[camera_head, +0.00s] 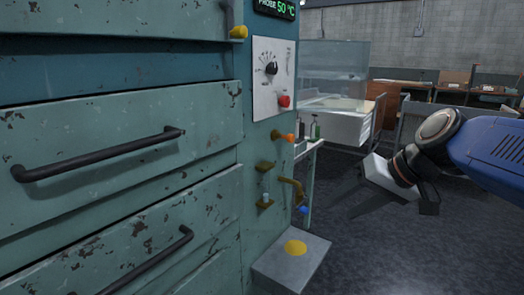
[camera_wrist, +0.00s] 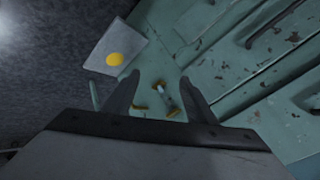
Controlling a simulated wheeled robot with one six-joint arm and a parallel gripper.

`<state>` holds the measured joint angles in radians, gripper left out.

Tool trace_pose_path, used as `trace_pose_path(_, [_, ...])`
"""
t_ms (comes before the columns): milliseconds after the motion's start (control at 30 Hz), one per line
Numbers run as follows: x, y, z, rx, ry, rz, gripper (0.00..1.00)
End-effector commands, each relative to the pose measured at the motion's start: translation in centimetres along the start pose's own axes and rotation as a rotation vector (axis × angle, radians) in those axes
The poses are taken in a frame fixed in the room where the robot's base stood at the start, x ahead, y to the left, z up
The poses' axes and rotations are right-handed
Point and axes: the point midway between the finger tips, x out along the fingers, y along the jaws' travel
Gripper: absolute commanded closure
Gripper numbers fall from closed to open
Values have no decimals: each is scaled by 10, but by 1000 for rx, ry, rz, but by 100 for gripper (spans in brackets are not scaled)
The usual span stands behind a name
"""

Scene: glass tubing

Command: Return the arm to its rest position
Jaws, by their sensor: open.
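My arm comes in from the right in the head view, and my gripper (camera_wrist: 158,92) shows in the wrist view with its two dark fingers spread apart. Nothing is between the fingers. In the head view the gripper end is a grey block with a dark finger, hanging in free air right of the green cabinet (camera_head: 120,130). It is apart from the cabinet. In the wrist view, the brass fittings on the cabinet lie beyond the fingers, and I cannot tell how far off they are.
A grey step with a yellow disc (camera_head: 294,248) juts from the cabinet's foot. Drawer handles (camera_head: 100,157), a red knob (camera_head: 284,101), an orange knob (camera_head: 289,138) and a brass lever (camera_head: 291,185) stick out from the cabinet. A white sink unit (camera_head: 340,122) stands behind. Dark floor lies below the arm.

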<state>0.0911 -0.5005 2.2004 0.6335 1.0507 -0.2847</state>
Motion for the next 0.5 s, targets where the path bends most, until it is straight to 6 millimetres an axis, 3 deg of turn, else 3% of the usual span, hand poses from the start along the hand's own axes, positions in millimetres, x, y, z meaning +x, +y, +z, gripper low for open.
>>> trace_pose_path(33, [2, 13, 27, -13, -18, 55, 49])
trace_pose_path(200, [7, 67, 103, -51, -62, 251, 49])
trace_pose_path(333, [8, 104, 146, -85, -77, 376, 49])
trace_pose_path(500, [6, 134, 176, -117, -79, 475, 49])
